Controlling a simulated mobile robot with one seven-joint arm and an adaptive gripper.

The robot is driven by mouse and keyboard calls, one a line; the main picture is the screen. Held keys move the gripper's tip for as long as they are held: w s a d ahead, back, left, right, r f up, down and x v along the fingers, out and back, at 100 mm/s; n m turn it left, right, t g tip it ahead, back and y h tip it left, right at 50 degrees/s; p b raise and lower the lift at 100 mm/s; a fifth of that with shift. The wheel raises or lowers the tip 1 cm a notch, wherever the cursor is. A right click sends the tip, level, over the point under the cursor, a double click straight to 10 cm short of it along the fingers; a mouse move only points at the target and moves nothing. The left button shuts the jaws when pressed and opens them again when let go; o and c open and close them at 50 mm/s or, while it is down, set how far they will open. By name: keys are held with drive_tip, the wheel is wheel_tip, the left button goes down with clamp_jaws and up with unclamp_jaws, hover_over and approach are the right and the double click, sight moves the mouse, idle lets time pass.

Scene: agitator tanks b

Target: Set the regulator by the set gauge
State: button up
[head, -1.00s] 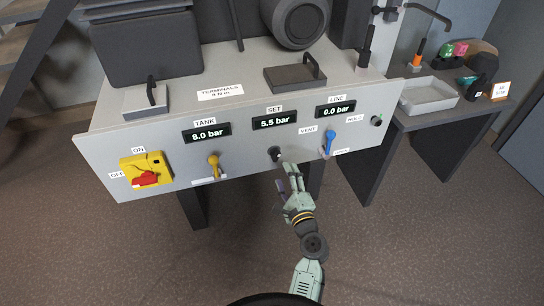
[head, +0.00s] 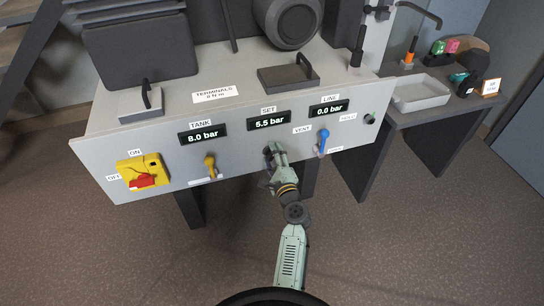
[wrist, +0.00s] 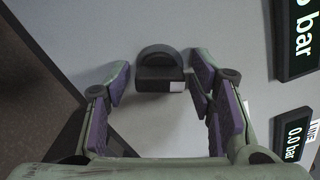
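The set gauge (head: 268,121) on the grey panel reads 5.5 bar. In the wrist view the dark round knob (wrist: 160,68) with a raised grip bar and a small white mark sits ahead, between and slightly beyond the fingertips. My gripper (wrist: 158,85) is open, with purple-padded fingers on either side of the knob. I see a gap on the left side; the right finger is close to the knob, and I cannot tell if it touches.
The tank gauge (head: 202,134) reads 8.0 bar and the line gauge (head: 328,108) 0.0 bar. A yellow lever (head: 210,166) is left of my gripper, a blue lever (head: 323,141) right. A red switch (head: 142,181) sits far left. A side table holds a tray (head: 420,94).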

drive_tip(key=c, duration=1)
drive_tip(key=shift+o, duration=0.2)
drive_tip(key=shift+f+n+b, duration=0.3)
drive_tip(key=shift+n+b, duration=0.3)
drive_tip(key=shift+b, duration=0.45)
drive_tip(key=shift+r+n+b, duration=0.2)
drive_tip(key=shift+n+b, duration=0.35)
drive_tip(key=shift+n, duration=0.35)
drive_tip(key=o, duration=1.2)
drive_tip(key=shift+r, duration=0.1)
drive_tip(key=shift+c, duration=0.2)
drive_tip(key=v, duration=0.7)
drive_tip(key=shift+s, duration=0.25)
